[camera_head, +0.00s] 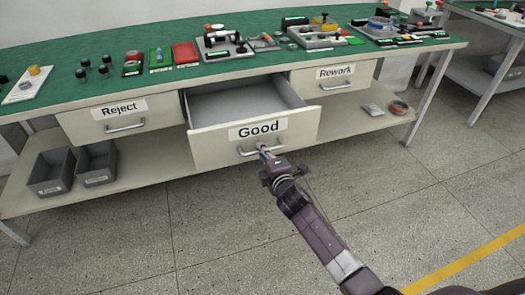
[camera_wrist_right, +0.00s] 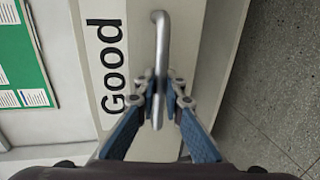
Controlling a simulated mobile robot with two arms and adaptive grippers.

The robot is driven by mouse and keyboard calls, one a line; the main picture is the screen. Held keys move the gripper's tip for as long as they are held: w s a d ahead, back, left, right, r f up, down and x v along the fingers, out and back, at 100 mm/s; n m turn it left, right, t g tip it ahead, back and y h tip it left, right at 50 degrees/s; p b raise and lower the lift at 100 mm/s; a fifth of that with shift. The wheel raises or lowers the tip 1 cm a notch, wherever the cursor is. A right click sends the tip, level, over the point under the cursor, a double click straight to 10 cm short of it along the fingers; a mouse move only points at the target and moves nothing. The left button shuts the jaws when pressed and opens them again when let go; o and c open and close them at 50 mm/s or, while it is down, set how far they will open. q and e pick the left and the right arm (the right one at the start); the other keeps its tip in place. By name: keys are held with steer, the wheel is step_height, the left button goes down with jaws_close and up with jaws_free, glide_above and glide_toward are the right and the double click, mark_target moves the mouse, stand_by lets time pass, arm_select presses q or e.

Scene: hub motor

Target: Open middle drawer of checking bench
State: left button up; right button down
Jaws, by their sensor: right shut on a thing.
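The checking bench has a green top and three drawers labelled Reject, Good and Rework. The middle drawer (camera_head: 214,147), labelled Good, is pulled well out and its grey inside shows, with nothing seen in it. My right gripper (camera_head: 264,150) is at the front of this drawer, shut on its metal handle (camera_head: 247,151). In the right wrist view the gripper (camera_wrist_right: 158,98) has its blue-padded fingers on both sides of the handle (camera_wrist_right: 160,45), near one end of it. The label Good shows beside it. My left gripper is not in view.
The Reject drawer (camera_head: 85,122) and Rework drawer (camera_head: 332,84) are shut. Grey bins (camera_head: 52,172) sit on the lower shelf at left. Tools and parts stand on the green top (camera_head: 130,44). The speckled floor (camera_head: 230,225) in front is clear, with a yellow line (camera_head: 465,262) at right.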

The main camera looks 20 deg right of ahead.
steer(key=c, duration=2)
jaws_free()
steer(key=v, duration=1.2)
